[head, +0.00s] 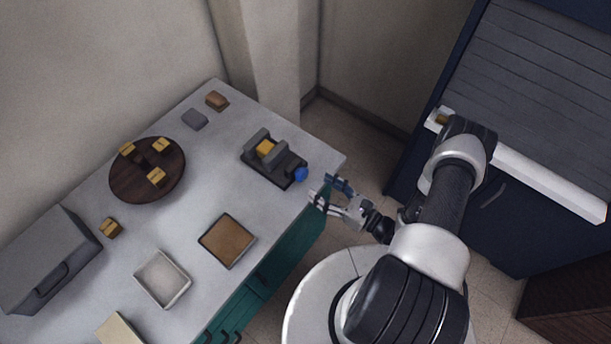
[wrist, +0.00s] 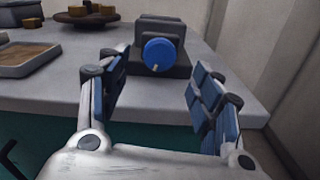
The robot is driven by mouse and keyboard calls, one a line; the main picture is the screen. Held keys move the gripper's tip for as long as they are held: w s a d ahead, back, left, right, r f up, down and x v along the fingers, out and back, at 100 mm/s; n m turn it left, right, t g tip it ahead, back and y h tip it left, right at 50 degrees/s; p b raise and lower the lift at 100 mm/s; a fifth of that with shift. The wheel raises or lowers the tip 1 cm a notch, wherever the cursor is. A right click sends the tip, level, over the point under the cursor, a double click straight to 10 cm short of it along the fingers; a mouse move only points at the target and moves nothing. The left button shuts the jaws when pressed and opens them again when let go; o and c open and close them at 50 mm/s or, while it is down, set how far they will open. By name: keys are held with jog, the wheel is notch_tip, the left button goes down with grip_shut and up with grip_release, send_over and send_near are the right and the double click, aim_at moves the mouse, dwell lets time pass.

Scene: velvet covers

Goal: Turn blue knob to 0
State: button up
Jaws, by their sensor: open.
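The blue knob (head: 300,174) sits on the near end of a dark device (head: 262,172) close to the right corner of the table. In the wrist view the knob (wrist: 161,55) faces me as a round blue disc with a small pale mark near its lower edge. No numbers can be read around it. My gripper (head: 326,191) is open and empty, just off the table's edge. In the wrist view its two fingers (wrist: 156,95) are spread wide, with the knob ahead, between them and apart from both.
The grey table (head: 205,240) also holds a round brown tray (head: 118,188) with yellowish blocks, a brown square tray (head: 227,241), a white tray (head: 183,272) and a grey case (head: 30,272). A dark blue cabinet (head: 500,225) stands to the right. The tabletop beside the device is clear.

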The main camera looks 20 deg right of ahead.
aim_at(305, 176)
jog(key=x, duration=0.7)
jog(key=c, duration=1.1)
jog(key=shift+o, duration=0.2)
